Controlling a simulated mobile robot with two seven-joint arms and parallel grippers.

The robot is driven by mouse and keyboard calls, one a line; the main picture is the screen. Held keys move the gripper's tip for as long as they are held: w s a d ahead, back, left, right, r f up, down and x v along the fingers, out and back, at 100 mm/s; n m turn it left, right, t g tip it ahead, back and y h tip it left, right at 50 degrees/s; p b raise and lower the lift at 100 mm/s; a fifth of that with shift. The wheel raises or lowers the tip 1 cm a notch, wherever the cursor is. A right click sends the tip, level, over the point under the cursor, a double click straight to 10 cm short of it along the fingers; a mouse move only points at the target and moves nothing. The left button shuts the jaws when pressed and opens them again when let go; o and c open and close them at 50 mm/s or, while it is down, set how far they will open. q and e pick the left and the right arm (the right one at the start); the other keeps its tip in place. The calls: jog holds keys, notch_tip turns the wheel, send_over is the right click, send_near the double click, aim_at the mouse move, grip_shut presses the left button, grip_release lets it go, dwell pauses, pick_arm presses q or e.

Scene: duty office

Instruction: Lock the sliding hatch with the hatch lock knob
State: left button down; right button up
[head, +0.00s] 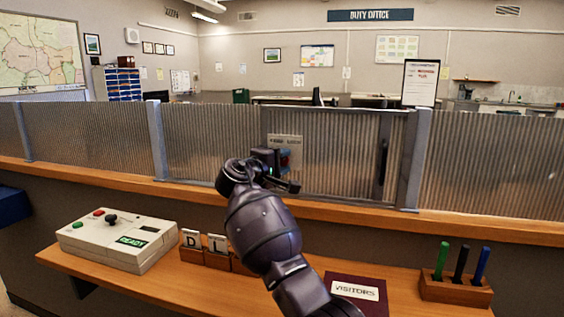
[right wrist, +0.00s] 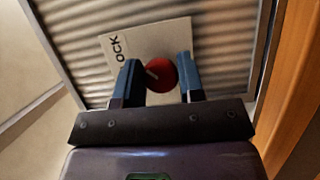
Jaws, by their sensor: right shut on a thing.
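The red hatch lock knob (right wrist: 161,75) sits on a pale plate (right wrist: 140,42) with partly visible letters "OCK". A pale mark shows on the knob's left side in the right wrist view. My right gripper (right wrist: 158,82) has its two blue fingers on either side of the knob and is shut on it. In the head view, the gripper (head: 284,165) is at the plate (head: 284,140) and hides much of the knob. The sliding hatch (head: 340,150) is a ribbed translucent panel with a dark upright handle (head: 383,160). My left gripper is not in view.
A wooden ledge (head: 480,228) runs below the panels. On the lower counter are a control box (head: 120,240) reading "READY", a wooden holder with letter cards (head: 192,252), a visitors book (head: 357,291) and a pen block (head: 456,290). My right arm crosses above the counter.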

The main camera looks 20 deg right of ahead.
jog(key=o, duration=0.9)
jog(key=v, duration=1)
jog(key=shift+s+a+p, duration=0.25)
jog(key=shift+a+p, duration=0.05)
jog(key=shift+p, duration=0.05)
jog(key=shift+f, duration=0.1)
